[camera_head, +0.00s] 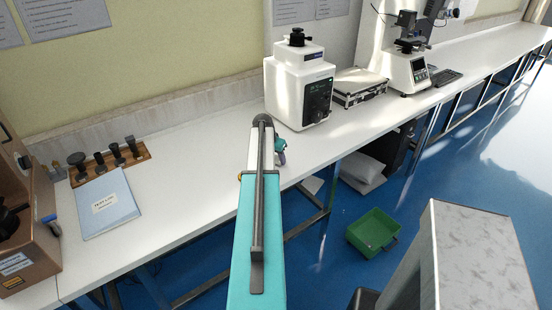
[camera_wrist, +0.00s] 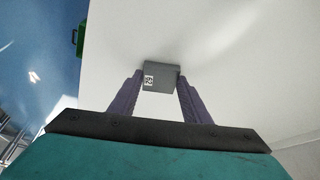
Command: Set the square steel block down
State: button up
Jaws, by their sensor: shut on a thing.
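The square steel block (camera_wrist: 160,78) is grey with a small black-and-white printed mark on its near face. It shows in the wrist view between the tips of my gripper (camera_wrist: 160,90), whose two purple fingers are shut on it. The white bench top (camera_wrist: 225,75) lies beneath; I cannot tell whether the block touches it. In the head view my teal arm reaches over the bench (camera_head: 190,185) and hides the block. A bit of my gripper (camera_head: 280,150) shows at the arm's right side.
A white tester (camera_head: 300,85) stands just beyond my arm, with a silver case (camera_head: 358,88) and another tester (camera_head: 408,70) to the right. On the left are a blue folder (camera_head: 107,205), a wooden rack (camera_head: 110,163) and a brown cabinet (camera_head: 30,240). A green crate (camera_head: 372,232) is on the floor.

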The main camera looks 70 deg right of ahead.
jog(key=shift+f, duration=0.1)
jog(key=o, duration=1.3)
jog(key=shift+b+v, duration=1.3)
jog(key=shift+v, duration=4.85)
jog(key=shift+d, duration=0.1)
